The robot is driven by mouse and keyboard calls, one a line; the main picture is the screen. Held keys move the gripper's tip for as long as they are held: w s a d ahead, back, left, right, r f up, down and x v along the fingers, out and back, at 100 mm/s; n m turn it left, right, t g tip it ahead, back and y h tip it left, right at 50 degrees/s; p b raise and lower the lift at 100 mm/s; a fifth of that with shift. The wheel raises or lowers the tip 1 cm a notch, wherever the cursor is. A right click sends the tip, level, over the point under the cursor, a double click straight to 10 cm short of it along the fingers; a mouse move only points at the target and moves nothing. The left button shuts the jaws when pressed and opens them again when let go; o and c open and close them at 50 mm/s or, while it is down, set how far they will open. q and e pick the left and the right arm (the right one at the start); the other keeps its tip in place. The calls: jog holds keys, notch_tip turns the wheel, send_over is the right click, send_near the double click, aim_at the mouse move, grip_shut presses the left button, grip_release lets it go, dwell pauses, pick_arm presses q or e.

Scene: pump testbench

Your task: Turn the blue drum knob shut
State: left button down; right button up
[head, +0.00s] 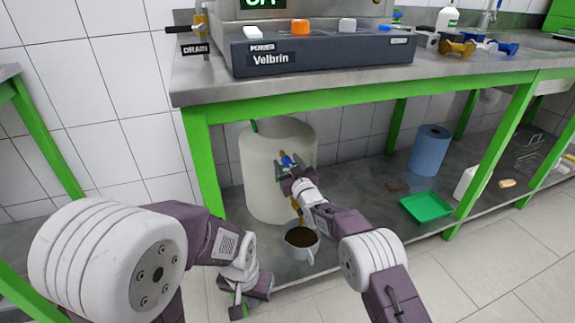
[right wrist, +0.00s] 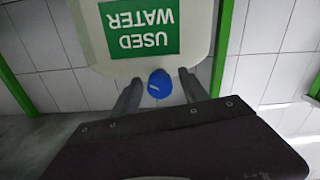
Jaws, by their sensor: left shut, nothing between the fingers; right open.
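My right gripper (head: 291,167) is at the knob, open. In the right wrist view the blue knob (right wrist: 160,84) lies between the tips of the two open fingers (right wrist: 160,90), with a gap on each side. The drum's green USED WATER label (right wrist: 142,29) appears upside down above it. A brownish streak shows below the knob, partly hidden by my right arm. My left gripper (head: 240,303) is shut and empty, low at the shelf's front.
A grey jug (head: 301,250) with dark brown liquid stands below the knob, close to my right arm. A green tray (head: 426,206), a blue roll (head: 429,150) and a white container (head: 470,183) are further right. A green table leg (head: 205,160) stands left of the drum.

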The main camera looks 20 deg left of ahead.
grip_shut()
